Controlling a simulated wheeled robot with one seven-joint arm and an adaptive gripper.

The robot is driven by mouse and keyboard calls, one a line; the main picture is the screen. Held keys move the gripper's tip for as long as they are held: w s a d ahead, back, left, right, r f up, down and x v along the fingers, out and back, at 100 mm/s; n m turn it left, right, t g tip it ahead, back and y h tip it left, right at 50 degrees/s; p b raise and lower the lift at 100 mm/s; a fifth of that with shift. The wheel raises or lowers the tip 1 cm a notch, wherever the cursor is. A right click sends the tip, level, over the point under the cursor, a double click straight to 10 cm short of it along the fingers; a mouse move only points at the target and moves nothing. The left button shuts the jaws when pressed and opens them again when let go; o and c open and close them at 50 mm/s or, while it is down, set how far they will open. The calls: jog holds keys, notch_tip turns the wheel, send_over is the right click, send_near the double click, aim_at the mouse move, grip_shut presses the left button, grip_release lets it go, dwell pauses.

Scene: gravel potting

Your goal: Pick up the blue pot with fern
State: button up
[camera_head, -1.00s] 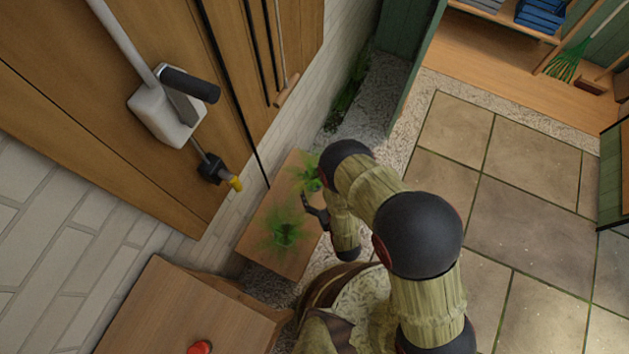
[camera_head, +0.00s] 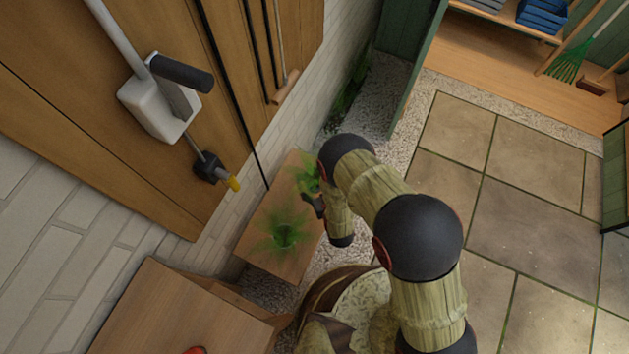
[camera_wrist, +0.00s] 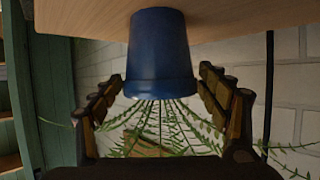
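The blue pot (camera_wrist: 160,52) fills the middle of the wrist view, which shows the scene upside down. It stands on a wooden surface, and its green fern (camera_wrist: 165,125) spreads from its mouth. My gripper (camera_wrist: 158,88) is open, with one finger on each side of the pot near its rim. Gaps show between the fingers and the pot. In the head view my gripper (camera_head: 316,200) is beside the farther fern (camera_head: 306,174) on the small wooden table (camera_head: 252,243); the pot is mostly hidden there by leaves and my arm.
A second fern (camera_head: 283,236) stands nearer on the same table. A wooden cabinet or table (camera_head: 180,315) with a red object (camera_head: 196,350) is in front. A brick wall (camera_head: 232,212) runs close behind the table. Paved floor (camera_head: 530,230) at right is clear.

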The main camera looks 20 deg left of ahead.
jog(key=c, duration=1.2)
jog(key=shift+c, duration=0.5)
jog(key=shift+r, duration=0.1)
